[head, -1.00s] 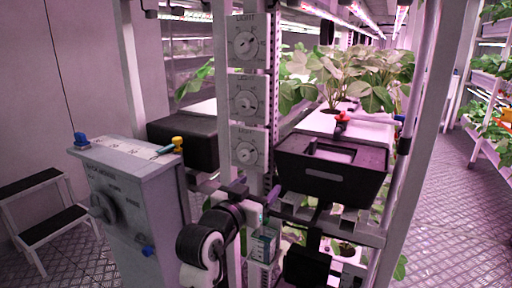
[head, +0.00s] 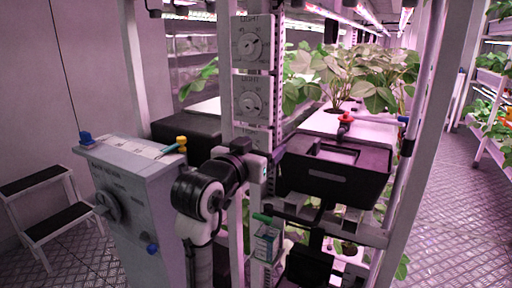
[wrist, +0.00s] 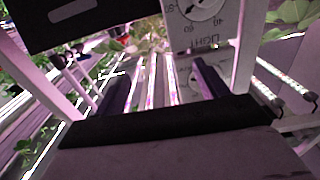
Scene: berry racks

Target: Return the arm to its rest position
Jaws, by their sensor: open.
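My arm (head: 200,196) rises at the lower middle of the head view, bent at a black joint. Its wrist end reaches up and right in front of the lowest light dial panel (head: 252,138), hiding part of it. My gripper (wrist: 162,84) shows in the wrist view with its two dark fingers spread apart and nothing between them. A dial panel (wrist: 198,45) appears upside down beyond the fingers. In the head view the fingers cannot be made out.
A grey control box (head: 135,185) stands left of my arm. A black bin (head: 335,172) is close on the right, below leafy plants (head: 350,75). A small green-topped carton (head: 266,243) sits below my wrist. A step stool (head: 48,210) is at far left; the right aisle floor (head: 455,200) is clear.

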